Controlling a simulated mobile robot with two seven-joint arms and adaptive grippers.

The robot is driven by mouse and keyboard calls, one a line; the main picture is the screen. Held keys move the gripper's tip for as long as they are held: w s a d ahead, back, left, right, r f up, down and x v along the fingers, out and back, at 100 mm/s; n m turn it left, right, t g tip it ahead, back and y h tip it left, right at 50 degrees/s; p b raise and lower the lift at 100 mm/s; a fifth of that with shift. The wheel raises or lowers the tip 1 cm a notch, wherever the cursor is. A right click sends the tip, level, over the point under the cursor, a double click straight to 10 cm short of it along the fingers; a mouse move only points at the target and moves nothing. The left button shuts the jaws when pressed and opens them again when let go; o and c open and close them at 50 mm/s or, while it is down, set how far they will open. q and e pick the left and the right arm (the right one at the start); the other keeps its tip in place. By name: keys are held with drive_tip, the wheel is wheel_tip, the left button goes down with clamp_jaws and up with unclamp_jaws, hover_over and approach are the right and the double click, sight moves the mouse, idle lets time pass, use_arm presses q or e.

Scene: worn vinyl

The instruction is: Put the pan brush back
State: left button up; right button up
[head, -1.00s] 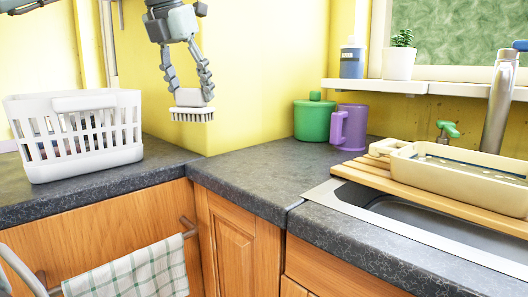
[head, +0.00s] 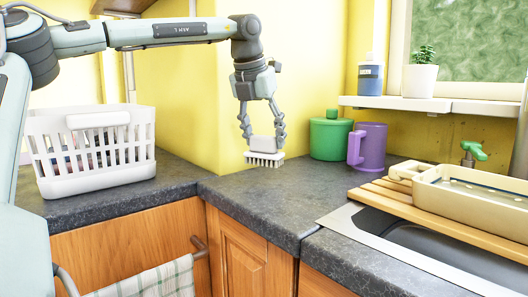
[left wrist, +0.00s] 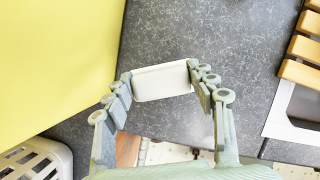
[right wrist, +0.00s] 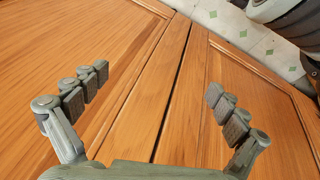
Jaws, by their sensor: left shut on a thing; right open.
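A green pot (head: 330,138) and a purple mug (head: 368,147) stand right of the brush. A white basket (head: 94,180) stands left. A beige tub (head: 470,205) sits on a slatted board (head: 385,197) by the sink. The counter's middle (head: 265,200) is clear.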

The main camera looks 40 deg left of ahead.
sight(264, 151)
use_arm(q)
wheel_tip(264, 151, down, 4)
drive_tip(key=shift+r, duration=0.1)
use_arm(e)
drive_tip(key=shift+w+a+r+t, duration=0.2)
drive_tip(key=shift+w+a+t, duration=0.35)
drive_tip(key=shift+w, duration=0.4)
use_arm(q)
drive_tip(key=o, duration=1)
use_arm(e)
drive_tip(key=shift+w+a, duration=0.1)
use_arm(q)
drive_tip(key=v, duration=1.2)
drive_tip(key=shift+r, duration=0.1)
use_arm(e)
drive_tip(key=s+d+g, duration=0.1)
drive_tip(key=s+d, duration=0.1)
drive_tip(key=s, duration=0.1)
drive_tip(key=shift+f+g, duration=0.35)
drive_tip(key=shift+f, duration=0.05)
